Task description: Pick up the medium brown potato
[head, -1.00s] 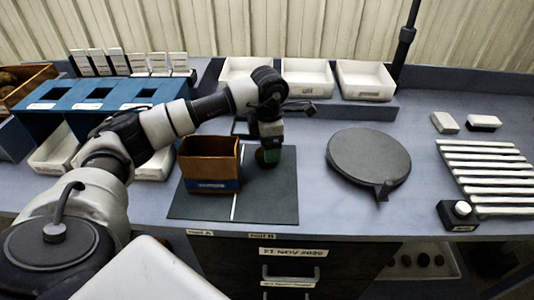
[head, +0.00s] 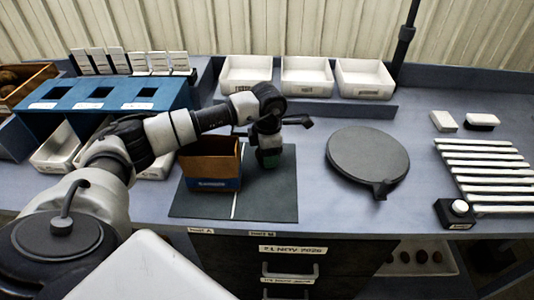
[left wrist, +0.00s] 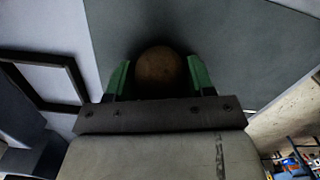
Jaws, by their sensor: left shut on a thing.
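My left gripper (head: 270,160) is over the dark mat (head: 270,203), just right of the open brown box. In the left wrist view, its green fingers (left wrist: 159,80) are shut on a round brown potato (left wrist: 160,67), one finger on each side. The potato's lower part is hidden behind the gripper body there. In the head view the gripper hides the potato, and I cannot tell whether it touches the mat. My right gripper is not in view.
The open brown box (head: 212,184) stands on the mat's left half. A round dark plate (head: 367,158) lies to the right, with white slats (head: 487,172) beyond. White trays (head: 306,76) line the back. A blue stand with openings (head: 95,94) is at left.

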